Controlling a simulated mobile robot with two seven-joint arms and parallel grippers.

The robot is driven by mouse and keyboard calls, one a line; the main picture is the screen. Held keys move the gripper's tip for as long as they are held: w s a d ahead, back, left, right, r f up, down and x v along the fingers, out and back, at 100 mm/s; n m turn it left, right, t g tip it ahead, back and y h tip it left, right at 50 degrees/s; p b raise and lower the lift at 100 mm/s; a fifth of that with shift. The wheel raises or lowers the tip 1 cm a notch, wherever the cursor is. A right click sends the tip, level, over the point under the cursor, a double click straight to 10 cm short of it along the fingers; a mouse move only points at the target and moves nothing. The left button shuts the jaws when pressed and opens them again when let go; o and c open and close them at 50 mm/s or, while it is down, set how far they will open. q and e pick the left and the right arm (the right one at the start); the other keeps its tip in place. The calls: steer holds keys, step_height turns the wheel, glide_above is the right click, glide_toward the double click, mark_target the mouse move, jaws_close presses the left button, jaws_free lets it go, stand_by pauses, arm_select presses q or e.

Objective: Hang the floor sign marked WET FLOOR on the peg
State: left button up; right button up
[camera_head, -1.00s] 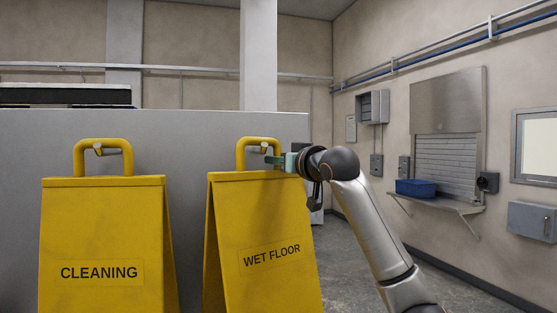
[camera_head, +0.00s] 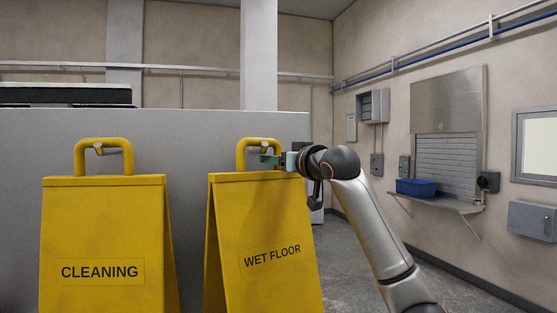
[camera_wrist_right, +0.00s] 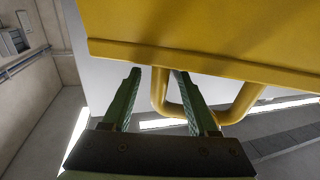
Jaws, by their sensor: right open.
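The yellow WET FLOOR sign (camera_head: 255,220) is at the centre of the head view, its handle (camera_head: 257,141) looped over a metal peg (camera_head: 265,148) on the grey panel. It looks slightly tilted. My right gripper (camera_head: 268,159) is at the right side of that handle, just below the peg. In the wrist view my right gripper (camera_wrist_right: 158,72) is open, with one post of the handle (camera_wrist_right: 158,95) appearing between its fingers; contact cannot be told. My left gripper is out of view.
A yellow CLEANING sign (camera_head: 105,225) hangs to the left, its handle over another peg (camera_head: 98,149). The grey panel (camera_head: 190,140) stands behind both signs. A blue bin (camera_head: 416,188) sits on a wall shelf at the right, away from my arm.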

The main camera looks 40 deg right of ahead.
steer(key=shift+f, duration=0.15)
steer(key=shift+s, duration=0.15)
steer(key=b+v, duration=0.4)
steer(key=v, duration=0.8)
steer(key=shift+r, duration=0.2)
steer(key=shift+s, duration=0.15)
